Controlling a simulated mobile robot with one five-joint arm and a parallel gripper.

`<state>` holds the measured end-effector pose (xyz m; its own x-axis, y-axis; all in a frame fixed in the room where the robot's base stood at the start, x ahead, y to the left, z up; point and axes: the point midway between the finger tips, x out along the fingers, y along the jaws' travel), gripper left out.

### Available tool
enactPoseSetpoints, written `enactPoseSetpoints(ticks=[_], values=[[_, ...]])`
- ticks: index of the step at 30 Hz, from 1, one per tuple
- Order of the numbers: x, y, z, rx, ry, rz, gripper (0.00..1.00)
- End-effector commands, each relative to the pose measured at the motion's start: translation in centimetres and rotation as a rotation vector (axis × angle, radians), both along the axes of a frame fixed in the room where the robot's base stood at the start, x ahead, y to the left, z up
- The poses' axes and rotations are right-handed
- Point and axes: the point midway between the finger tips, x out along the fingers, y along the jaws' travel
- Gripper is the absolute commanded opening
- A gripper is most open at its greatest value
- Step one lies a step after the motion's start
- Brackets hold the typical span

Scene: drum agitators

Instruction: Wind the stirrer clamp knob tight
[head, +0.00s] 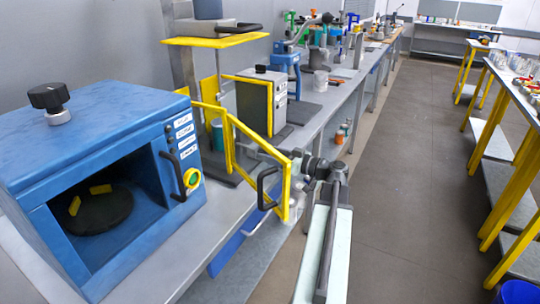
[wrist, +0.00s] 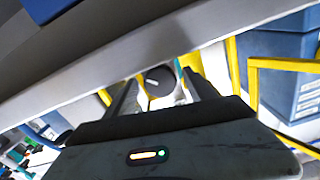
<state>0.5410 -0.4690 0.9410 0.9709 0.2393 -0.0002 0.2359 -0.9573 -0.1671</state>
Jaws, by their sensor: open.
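In the wrist view, my gripper (wrist: 160,84) has its two dark fingers apart. A round dark knob (wrist: 154,74) with a pale line on its face shows in the gap beyond them; no contact is visible. I cannot tell for certain which knob this is in the head view. There, the stirrer stand (head: 186,68) has a yellow plate (head: 215,40) and a black handle (head: 249,28) at its top. The end of my arm (head: 318,168) is beside a yellow guard frame (head: 287,190); the fingers cannot be made out there.
A blue box oven (head: 100,120) with a black top knob (head: 48,96) stands at front left. A grey box (head: 254,104) stands behind the guard frame. The long bench (head: 340,95) carries more equipment. The aisle floor (head: 410,150) is clear; yellow-legged tables (head: 510,180) line the right.

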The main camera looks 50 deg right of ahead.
Motion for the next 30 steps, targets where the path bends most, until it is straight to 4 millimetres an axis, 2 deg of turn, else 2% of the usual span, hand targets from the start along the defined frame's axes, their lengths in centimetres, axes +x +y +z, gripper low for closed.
enactPoseSetpoints(ticks=[3, 10, 15, 30], values=[[-0.9, -0.2, 0.0, 0.0, 0.0, -0.002, 0.64], [-5.3, -1.3, 0.0, 0.0, 0.0, -0.004, 0.64], [-7.3, -1.8, 0.0, 0.0, 0.0, -0.001, 0.64], [-7.6, -1.8, 0.0, 0.0, 0.0, 0.001, 0.64]])
